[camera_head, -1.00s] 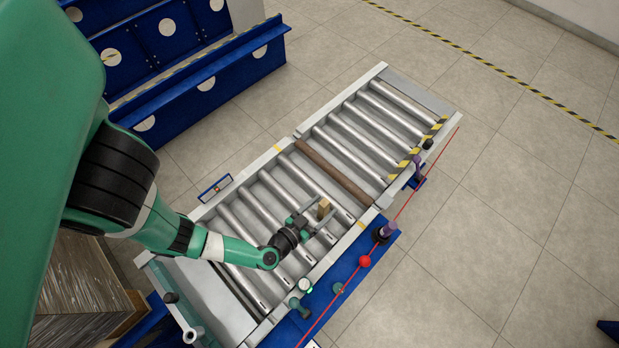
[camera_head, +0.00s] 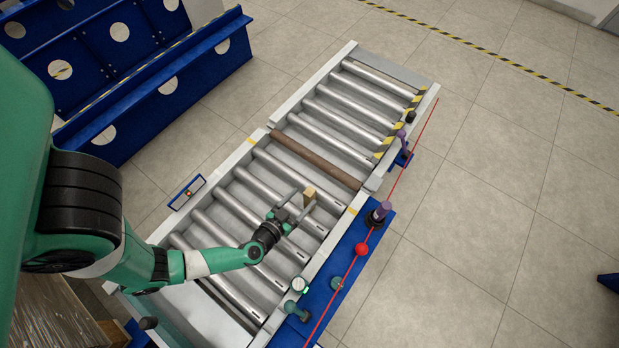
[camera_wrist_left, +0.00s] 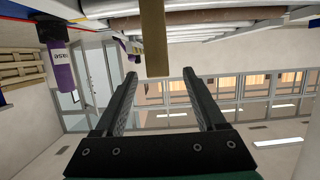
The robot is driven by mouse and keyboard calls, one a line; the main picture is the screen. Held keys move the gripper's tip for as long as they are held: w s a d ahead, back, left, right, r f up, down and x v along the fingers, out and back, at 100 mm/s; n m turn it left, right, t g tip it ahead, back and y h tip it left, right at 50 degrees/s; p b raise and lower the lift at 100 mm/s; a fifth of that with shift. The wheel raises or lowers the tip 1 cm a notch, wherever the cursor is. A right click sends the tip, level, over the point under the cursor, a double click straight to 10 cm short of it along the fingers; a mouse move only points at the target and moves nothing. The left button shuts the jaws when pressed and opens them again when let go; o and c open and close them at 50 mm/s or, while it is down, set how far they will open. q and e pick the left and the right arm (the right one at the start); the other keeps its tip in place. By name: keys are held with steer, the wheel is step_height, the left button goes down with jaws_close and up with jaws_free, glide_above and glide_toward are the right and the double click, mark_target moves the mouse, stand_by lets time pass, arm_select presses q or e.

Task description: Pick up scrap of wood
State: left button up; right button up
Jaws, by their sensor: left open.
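The scrap of wood (camera_head: 309,194) is a small tan block on the metal rollers, near the middle of the conveyor. In the left wrist view the wood (camera_wrist_left: 153,40) is a brown bar coming down from the top edge. My left gripper (camera_head: 302,203) is open and points at the wood. In the left wrist view the lower end of the wood lies near the level of the fingertips (camera_wrist_left: 160,74), between them sideways. Both fingers look clear of it. I cannot tell whether the wood is between the fingers in depth. My right gripper is not in view.
The roller conveyor (camera_head: 278,135) has one brown roller (camera_head: 318,158). A blue side rail (camera_head: 330,277) with a purple-topped post (camera_head: 379,214), gauge and red line runs along its right side. A blue frame (camera_head: 160,85) stands upper left.

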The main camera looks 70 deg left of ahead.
mark_target(313, 189)
arm_select(q)
steer(key=shift+b+x, duration=0.3)
steer(key=shift+x, duration=0.5)
steer(key=shift+w+a, duration=0.25)
steer(key=shift+w, duration=0.05)
steer(key=b+x, duration=0.3)
steer(key=x, duration=0.2)
steer(key=shift+w, duration=0.25)
steer(key=shift+s+d, duration=0.1)
jaws_close()
